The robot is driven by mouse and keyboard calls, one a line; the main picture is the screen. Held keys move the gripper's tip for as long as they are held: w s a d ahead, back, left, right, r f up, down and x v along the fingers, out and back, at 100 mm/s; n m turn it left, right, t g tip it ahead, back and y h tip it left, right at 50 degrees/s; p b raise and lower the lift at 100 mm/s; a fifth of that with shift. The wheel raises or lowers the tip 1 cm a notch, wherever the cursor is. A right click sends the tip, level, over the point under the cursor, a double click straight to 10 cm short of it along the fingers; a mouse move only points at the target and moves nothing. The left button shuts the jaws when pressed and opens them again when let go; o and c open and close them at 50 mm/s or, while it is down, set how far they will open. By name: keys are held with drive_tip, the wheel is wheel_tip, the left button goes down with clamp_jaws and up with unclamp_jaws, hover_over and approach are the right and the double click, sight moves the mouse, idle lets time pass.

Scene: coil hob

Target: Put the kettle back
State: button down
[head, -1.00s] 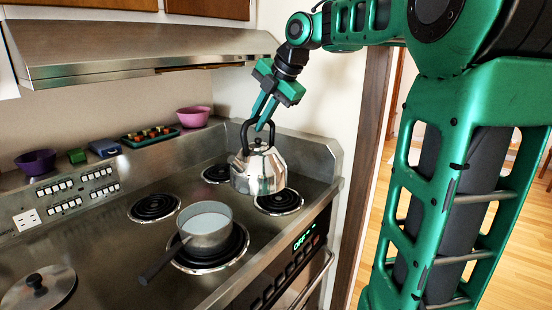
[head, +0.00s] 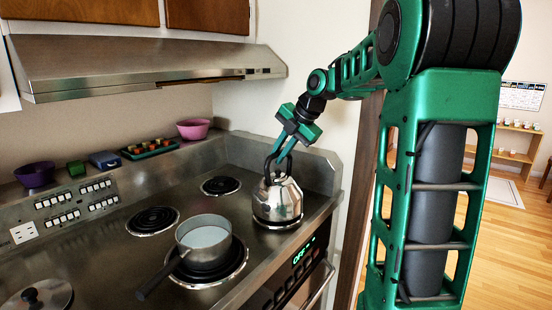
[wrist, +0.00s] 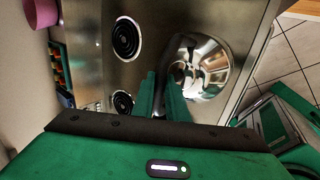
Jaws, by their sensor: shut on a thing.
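The shiny steel kettle (head: 278,203) with a black handle is at the right front of the hob, upright, over the front right coil. The coil is mostly hidden beneath it, and I cannot tell whether the kettle rests on it or hangs just above. My gripper (head: 279,160) is shut on the kettle's handle from above. In the wrist view the kettle (wrist: 203,66) is just right of the green fingers (wrist: 164,98).
A pot of pale liquid (head: 203,243) stands on the front left coil, its handle pointing front left. The back coils (head: 221,186) are bare. A lid (head: 36,297) lies at the left. Bowls and a tray (head: 150,149) line the back ledge under the hood (head: 150,65).

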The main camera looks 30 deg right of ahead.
drive_tip(key=shift+f, duration=0.4)
drive_tip(key=c, duration=1.8)
unclamp_jaws()
drive_tip(key=shift+o, duration=0.2)
drive_tip(key=v, duration=1.2)
drive_tip(key=s+a+f+m+g+h, duration=0.1)
drive_tip(key=s+a+f+m+g, duration=0.2)
drive_tip(key=s+f+m, duration=0.9)
drive_tip(key=s+a+f+m+g+h, duration=0.1)
drive_tip(key=s+a+f+m+g, duration=0.2)
drive_tip(key=s+f+m, duration=0.9)
drive_tip(key=s+a+m, duration=0.1)
drive_tip(key=s+m, duration=0.3)
drive_tip(key=s, duration=0.2)
drive_tip(key=shift+a+f, duration=0.2)
drive_tip(key=shift+a, duration=0.15)
drive_tip(key=shift+s, duration=0.1)
